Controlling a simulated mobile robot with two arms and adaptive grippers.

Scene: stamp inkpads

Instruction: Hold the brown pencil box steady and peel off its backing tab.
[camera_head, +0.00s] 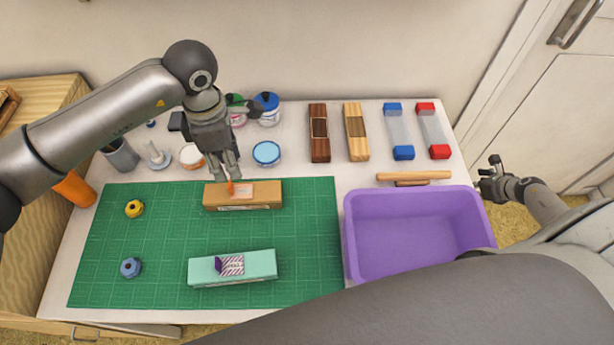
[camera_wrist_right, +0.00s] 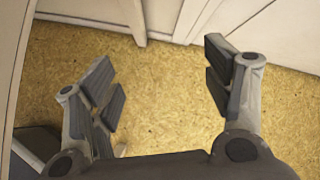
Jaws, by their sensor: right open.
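The brown pencil box (camera_head: 266,198) lies on the green mat near its back edge, with a pale label and a small orange tab (camera_head: 230,187) on it. My left gripper (camera_head: 232,177) points down at the box, its fingertips at the orange tab. The fingers look close together, but I cannot tell whether they grip the tab. My right gripper (camera_head: 486,178) is out past the table's right edge, away from the box. In the right wrist view it is open (camera_wrist_right: 165,85) and empty, above the tan floor.
A yellow roll (camera_head: 134,208) and a blue roll (camera_head: 130,267) are at left. A purple bin (camera_head: 370,270) stands right. Pots and several boxes line the back.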

